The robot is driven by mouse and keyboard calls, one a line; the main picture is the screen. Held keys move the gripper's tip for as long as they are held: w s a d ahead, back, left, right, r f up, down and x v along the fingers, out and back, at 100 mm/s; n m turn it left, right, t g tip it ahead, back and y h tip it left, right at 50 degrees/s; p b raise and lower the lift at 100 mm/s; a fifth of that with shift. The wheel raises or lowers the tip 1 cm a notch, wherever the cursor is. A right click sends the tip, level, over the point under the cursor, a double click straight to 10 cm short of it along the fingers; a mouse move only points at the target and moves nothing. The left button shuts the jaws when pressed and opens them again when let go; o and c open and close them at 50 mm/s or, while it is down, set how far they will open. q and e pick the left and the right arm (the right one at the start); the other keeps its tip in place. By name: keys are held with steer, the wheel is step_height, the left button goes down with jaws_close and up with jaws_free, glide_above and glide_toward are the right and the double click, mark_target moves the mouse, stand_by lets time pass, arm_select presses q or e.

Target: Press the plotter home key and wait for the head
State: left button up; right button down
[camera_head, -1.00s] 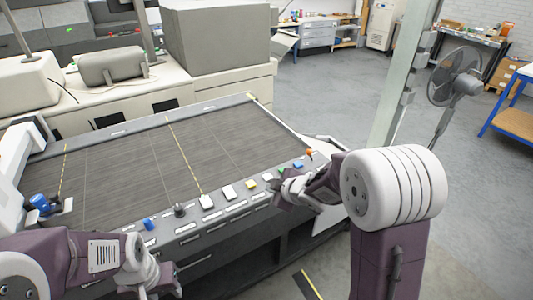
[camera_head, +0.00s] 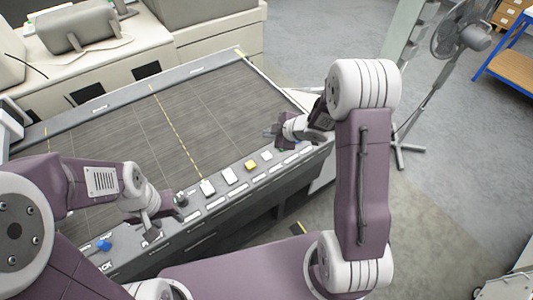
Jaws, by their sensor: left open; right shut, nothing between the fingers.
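The plotter (camera_head: 110,138) has a wide dark flat bed and a front panel with a row of keys. White keys (camera_head: 229,175), a yellow key (camera_head: 251,166) and a blue control (camera_head: 104,245) show on the panel. Its small labels are too small to read, so I cannot tell which is the home key. My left gripper (camera_head: 166,219) is open above the panel, between the blue control and the white keys, and hides part of the row. My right gripper (camera_head: 271,133) is shut and empty over the bed's right front edge, hiding the panel's right end.
A beige cabinet (camera_head: 207,47) stands behind the plotter. A fan (camera_head: 460,40) on a stand and a blue-framed bench (camera_head: 516,66) are at the upper right. The grey floor (camera_head: 455,150) right of the plotter is mostly clear.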

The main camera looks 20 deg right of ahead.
mark_target(269, 156)
step_height(269, 156, down, 8)
steer(key=b, duration=0.8)
steer(key=shift+s+f, duration=0.1)
steer(key=shift+f, duration=0.05)
steer(key=shift+f+b, duration=0.15)
steer(key=shift+b, duration=0.15)
stand_by(1.2)
steer(key=shift+f+b, duration=0.3)
steer(key=shift+f, duration=0.15)
steer(key=shift+f+b, duration=0.4)
steer(key=shift+f, duration=0.1)
stand_by(0.5)
stand_by(0.3)
steer(key=shift+r+p, duration=0.95)
steer(key=shift+p, duration=0.05)
